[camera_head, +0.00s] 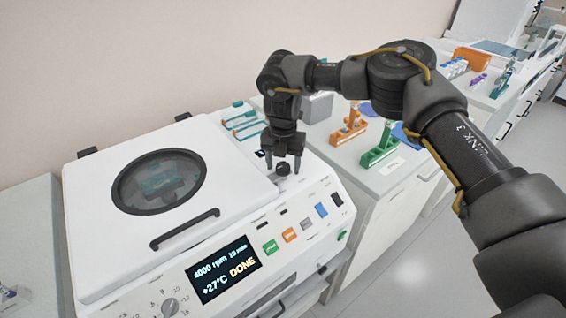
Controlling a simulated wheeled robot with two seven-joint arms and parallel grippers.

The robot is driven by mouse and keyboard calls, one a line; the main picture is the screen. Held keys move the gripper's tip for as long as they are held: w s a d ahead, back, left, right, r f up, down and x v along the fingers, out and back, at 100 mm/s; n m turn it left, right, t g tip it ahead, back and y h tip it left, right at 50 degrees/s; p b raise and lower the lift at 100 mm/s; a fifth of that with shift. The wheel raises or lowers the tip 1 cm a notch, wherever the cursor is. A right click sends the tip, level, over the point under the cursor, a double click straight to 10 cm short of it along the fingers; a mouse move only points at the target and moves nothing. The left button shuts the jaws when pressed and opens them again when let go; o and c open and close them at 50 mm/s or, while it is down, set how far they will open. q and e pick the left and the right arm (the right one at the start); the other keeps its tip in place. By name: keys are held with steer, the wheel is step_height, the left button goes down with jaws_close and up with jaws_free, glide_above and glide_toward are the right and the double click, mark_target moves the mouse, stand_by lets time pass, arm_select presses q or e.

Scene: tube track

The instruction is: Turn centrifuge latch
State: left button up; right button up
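The white centrifuge (110,291) fills the left and middle of the head view. Its lid (100,227) is down, with a round dark window (159,181) and a black bar handle (184,230). Its screen (224,270) reads 4000 rpm, +27°C and DONE. A small dark latch knob (283,169) sits on the top, right of the lid. My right gripper (283,168) points down over the knob, with a finger on either side of it. The fingers look apart; I cannot tell whether they touch the knob. My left gripper is out of view.
Coloured buttons (290,235) and a dial (170,306) are on the centrifuge front. Orange (348,126) and green (381,148) racks stand on the bench to the right. Teal-topped items (240,118) lie behind the centrifuge. Floor is open at lower right.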

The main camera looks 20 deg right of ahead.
steer(key=c, duration=1)
steer(key=shift+o, duration=0.2)
steer(key=shift+n, duration=0.3)
steer(key=n+p, duration=0.1)
steer(key=n, duration=0.2)
steer(key=shift+n, duration=0.3)
steer(key=n, duration=0.4)
steer(key=shift+r+n, duration=0.1)
steer(key=shift+n, duration=0.2)
steer(key=n, duration=0.4)
steer(key=shift+n, duration=2.5)
steer(key=shift+w, duration=0.1)
